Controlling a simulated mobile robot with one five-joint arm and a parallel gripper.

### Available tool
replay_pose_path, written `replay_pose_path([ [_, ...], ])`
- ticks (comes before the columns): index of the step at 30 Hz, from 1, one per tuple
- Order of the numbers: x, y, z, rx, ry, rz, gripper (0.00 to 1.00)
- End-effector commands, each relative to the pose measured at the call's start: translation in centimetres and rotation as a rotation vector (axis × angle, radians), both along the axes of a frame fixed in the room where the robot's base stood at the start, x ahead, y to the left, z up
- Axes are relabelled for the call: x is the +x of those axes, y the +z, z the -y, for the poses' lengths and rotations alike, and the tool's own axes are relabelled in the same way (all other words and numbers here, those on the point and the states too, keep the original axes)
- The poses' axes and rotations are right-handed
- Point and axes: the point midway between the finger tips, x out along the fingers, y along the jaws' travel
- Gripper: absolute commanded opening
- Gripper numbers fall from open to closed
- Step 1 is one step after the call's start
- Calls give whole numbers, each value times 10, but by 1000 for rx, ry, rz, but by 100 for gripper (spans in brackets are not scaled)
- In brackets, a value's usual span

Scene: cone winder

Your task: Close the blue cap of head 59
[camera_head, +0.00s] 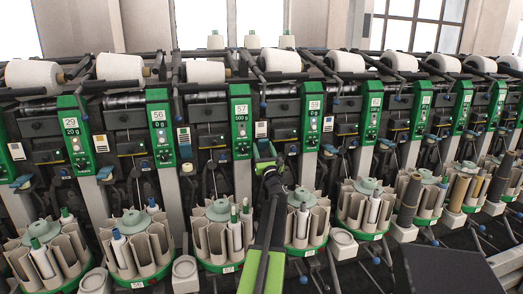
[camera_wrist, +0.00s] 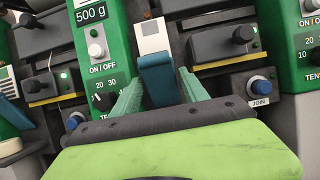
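In the wrist view, a blue cap (camera_wrist: 158,80) hangs just below a white plate with a dark window (camera_wrist: 154,38). My gripper (camera_wrist: 161,72) is open, its two green fingers spread at the left and right of the cap. I cannot tell whether they touch it, or whether the cap is open or closed. Its lower end is hidden by my gripper. In the head view, my gripper (camera_head: 266,158) is in the gap between the green panels marked 57 (camera_head: 240,125) and 59 (camera_head: 312,120) and covers the cap there.
In the wrist view, a knob (camera_wrist: 103,101) is beside the left finger, and a blue JOIN button (camera_wrist: 260,86) is to the right. In the head view, a bobbin magazine (camera_head: 304,222) stands below panel 59. White yarn cones (camera_head: 280,60) line the top.

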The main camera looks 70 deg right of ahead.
Motion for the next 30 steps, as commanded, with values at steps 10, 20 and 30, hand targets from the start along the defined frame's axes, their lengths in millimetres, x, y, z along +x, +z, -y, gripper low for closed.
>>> replay_pose_path([
  [10, 1, 0, 0, 0, 1, 0, 65],
  [20, -24, -29, -49, 1, 1, 0, 65],
  [30, -66, -63, -120, 0, 1, 0, 65],
])
